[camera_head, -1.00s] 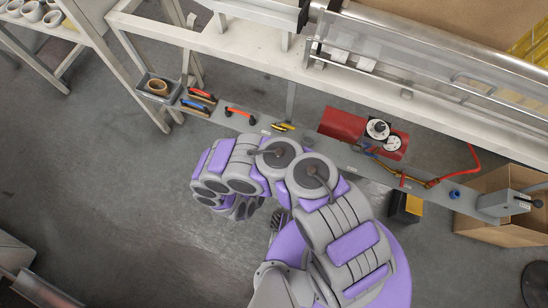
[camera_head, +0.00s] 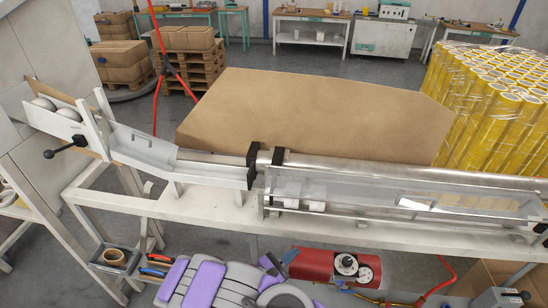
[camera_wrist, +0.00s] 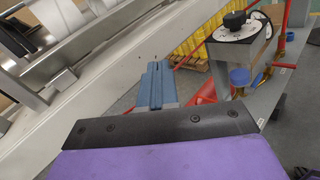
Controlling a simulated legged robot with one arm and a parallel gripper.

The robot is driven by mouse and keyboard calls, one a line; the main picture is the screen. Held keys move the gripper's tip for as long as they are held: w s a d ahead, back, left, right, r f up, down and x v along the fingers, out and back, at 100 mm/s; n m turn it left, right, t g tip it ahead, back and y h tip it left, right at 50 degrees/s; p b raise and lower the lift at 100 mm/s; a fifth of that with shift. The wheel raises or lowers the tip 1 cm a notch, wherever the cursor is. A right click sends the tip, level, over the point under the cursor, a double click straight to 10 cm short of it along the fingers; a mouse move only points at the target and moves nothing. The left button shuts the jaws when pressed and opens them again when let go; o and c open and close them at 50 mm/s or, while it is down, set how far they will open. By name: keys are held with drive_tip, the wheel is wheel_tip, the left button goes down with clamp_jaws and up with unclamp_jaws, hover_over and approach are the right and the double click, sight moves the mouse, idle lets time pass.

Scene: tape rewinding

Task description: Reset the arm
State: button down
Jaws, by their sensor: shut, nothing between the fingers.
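My gripper (camera_wrist: 157,84) shows in the wrist view as two blue-grey fingers side by side. They are shut with nothing between them, in front of the white frame beam. My purple and grey arm is at the bottom of the head view, in front of the rewinding bench (camera_head: 190,208). Most of the arm is cut off by the lower edge.
The red unit with round dials (camera_head: 345,266) is on the low shelf, right of my arm. A grey bin with a tape roll (camera_head: 114,256) is at lower left. The clear-covered roller (camera_head: 400,195) spans the bench. Yellow tape rolls (camera_head: 480,100) stand behind.

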drive_tip(key=s+d+r+m+g+h, duration=0.2)
drive_tip(key=d+r+m+g+h, duration=0.1)
drive_tip(key=d+r+m+g, duration=0.65)
drive_tip(key=s+d+r+m+g+y, duration=0.2)
drive_tip(key=s+d+r+m+g, duration=0.3)
drive_tip(key=s+d+r, duration=0.4)
drive_tip(key=s+a+r+m+y, duration=0.2)
drive_tip(key=s+a+m+y, duration=0.1)
drive_tip(key=s, duration=0.4)
drive_tip(key=s+a+r+m+y, duration=0.3)
drive_tip(key=s+y, duration=0.3)
drive_tip(key=s, duration=0.1)
drive_tip(key=s+a+r+m+t+y, duration=0.1)
drive_tip(key=s+a+r+m+y, duration=0.2)
drive_tip(key=s+y, duration=0.2)
drive_tip(key=shift+s+a, duration=0.2)
drive_tip(key=shift+s, duration=0.95)
